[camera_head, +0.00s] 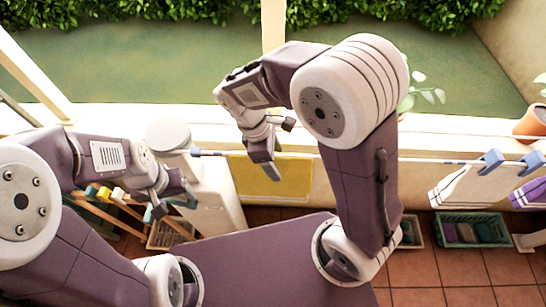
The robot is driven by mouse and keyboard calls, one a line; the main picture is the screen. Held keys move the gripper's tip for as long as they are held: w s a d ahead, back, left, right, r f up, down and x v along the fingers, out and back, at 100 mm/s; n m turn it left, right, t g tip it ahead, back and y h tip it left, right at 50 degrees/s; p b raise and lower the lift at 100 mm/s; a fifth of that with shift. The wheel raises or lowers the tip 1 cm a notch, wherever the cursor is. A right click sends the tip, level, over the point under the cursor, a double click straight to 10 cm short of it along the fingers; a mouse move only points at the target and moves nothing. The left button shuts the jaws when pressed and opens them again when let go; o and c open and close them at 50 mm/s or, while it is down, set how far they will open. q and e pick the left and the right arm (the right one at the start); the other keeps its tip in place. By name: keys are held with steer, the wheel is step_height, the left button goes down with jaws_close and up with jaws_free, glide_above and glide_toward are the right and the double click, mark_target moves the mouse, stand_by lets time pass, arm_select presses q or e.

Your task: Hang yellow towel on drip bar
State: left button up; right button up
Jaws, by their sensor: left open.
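The yellow towel (296,180) hangs flat over the white drip bar (405,160), below and behind my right gripper. My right gripper (280,150) is in front of the towel's upper part, its two fingertips apart. One finger overlaps the towel in the picture; I cannot tell whether it touches. My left gripper (172,200) is open and empty, left of the towel and lower than the bar's left end. Part of the bar is hidden behind my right arm.
A white towel (470,186) and a purple towel (530,193) hang at the right, with blue clips (491,160). A green crate (473,230) stands on the tiled floor. A wooden rack (108,215) with coloured pieces is by my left arm. A plant pot (531,122) stands on the ledge.

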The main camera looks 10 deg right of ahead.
steer(key=c, duration=0.5)
steer(key=shift+w+f, duration=0.15)
steer(key=shift+w, duration=0.45)
jaws_close()
steer(key=shift+s+a, duration=0.1)
steer(key=shift+s, duration=0.05)
arm_select(q)
step_height(320, 180, up, 14)
steer(key=w+p, duration=0.1)
steer(key=p, duration=1.3)
steer(key=shift+f, duration=0.2)
arm_select(e)
step_height(320, 180, up, 29)
